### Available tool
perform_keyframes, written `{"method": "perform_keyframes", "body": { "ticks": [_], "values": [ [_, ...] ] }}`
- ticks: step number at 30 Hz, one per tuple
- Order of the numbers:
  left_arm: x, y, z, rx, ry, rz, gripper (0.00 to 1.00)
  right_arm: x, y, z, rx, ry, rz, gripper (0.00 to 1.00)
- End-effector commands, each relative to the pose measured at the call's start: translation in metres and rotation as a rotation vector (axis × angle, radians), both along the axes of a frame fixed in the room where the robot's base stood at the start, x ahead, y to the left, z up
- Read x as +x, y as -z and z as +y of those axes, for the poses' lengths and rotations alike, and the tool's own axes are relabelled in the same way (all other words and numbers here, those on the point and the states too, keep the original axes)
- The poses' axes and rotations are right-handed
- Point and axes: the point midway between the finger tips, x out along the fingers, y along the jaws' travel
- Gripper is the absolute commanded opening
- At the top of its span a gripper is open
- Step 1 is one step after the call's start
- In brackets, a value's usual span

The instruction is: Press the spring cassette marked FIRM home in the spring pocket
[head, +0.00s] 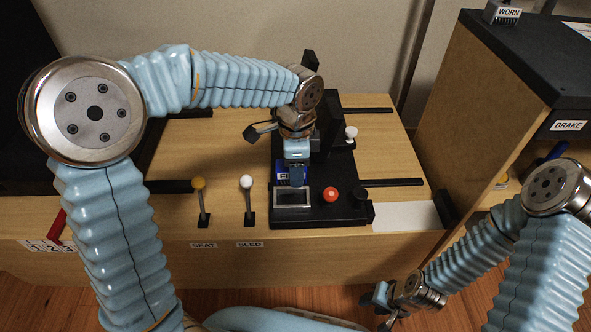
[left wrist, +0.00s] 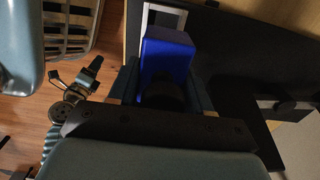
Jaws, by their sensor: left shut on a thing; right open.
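A blue cassette (head: 281,171) is held in my left gripper (head: 297,174) over the black panel (head: 330,212); its marking cannot be read. It also shows in the left wrist view (left wrist: 166,52), between the two fingers (left wrist: 165,90). A pale-framed rectangular pocket (head: 292,205) lies in the panel just in front of the cassette in the head view. In the wrist view the pocket's frame (left wrist: 148,20) shows behind the cassette, which hides part of it. I cannot tell whether they touch. My right gripper (head: 385,297) is open and empty, low in front of the desk.
A red button (head: 330,194) and a black knob (head: 360,193) are right of the pocket. A white-knobbed lever (head: 351,133) stands behind. The SEAT (head: 199,184) and SLED (head: 247,182) levers stand at left. A cabinet marked BRAKE (head: 569,125) is at right, with a WORN block (head: 505,12) on top.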

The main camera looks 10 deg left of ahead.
Motion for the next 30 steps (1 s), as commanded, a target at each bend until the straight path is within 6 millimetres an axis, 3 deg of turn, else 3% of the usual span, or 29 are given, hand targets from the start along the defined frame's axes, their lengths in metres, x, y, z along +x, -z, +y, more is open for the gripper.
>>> {"method": "perform_keyframes", "body": {
  "ticks": [8, 24, 30],
  "values": [
    [0.0, -0.002, 0.001, 0.0, -0.002, 0.002, 0.16, 0.0, -0.005, 0.0, 0.0, 0.0, 0.0, 0.43],
    [0.0, 0.051, 0.001, 0.0, -0.005, 0.001, 0.16, -0.001, 0.03, 0.003, 0.008, -0.005, 0.005, 0.43],
    [0.0, 0.059, 0.001, 0.0, -0.005, 0.001, 0.16, -0.001, 0.034, 0.004, 0.009, -0.007, 0.008, 0.43]
  ]
}}
